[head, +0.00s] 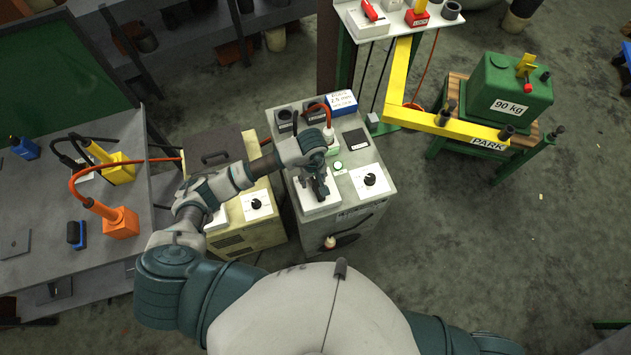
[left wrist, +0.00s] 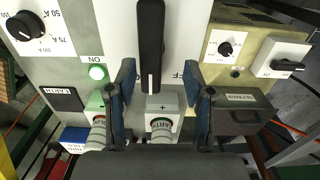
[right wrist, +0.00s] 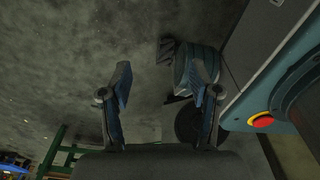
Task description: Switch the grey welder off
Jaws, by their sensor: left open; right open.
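The grey welder (head: 378,205) stands in the middle of the head view. Its switch is a long black lever (left wrist: 152,45) on a white plate (head: 318,205), seen close up in the left wrist view. A partly hidden label ending in FF is beside the lever. A bright green lamp (left wrist: 97,73) marked ON sits nearby and shows in the head view (head: 338,165). My left gripper (left wrist: 157,88) is open, with one finger on each side of the lever's near end; I cannot tell whether they touch it. My right gripper (right wrist: 162,82) is open and empty above the floor.
A cream welder (head: 250,235) with its own switch (left wrist: 285,65) stands close at the left. The grey welder's dial (head: 370,180) and cable sockets (left wrist: 160,128) are near my left gripper. A yellow hoist arm (head: 440,122) and green weight (head: 510,88) stand at the right.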

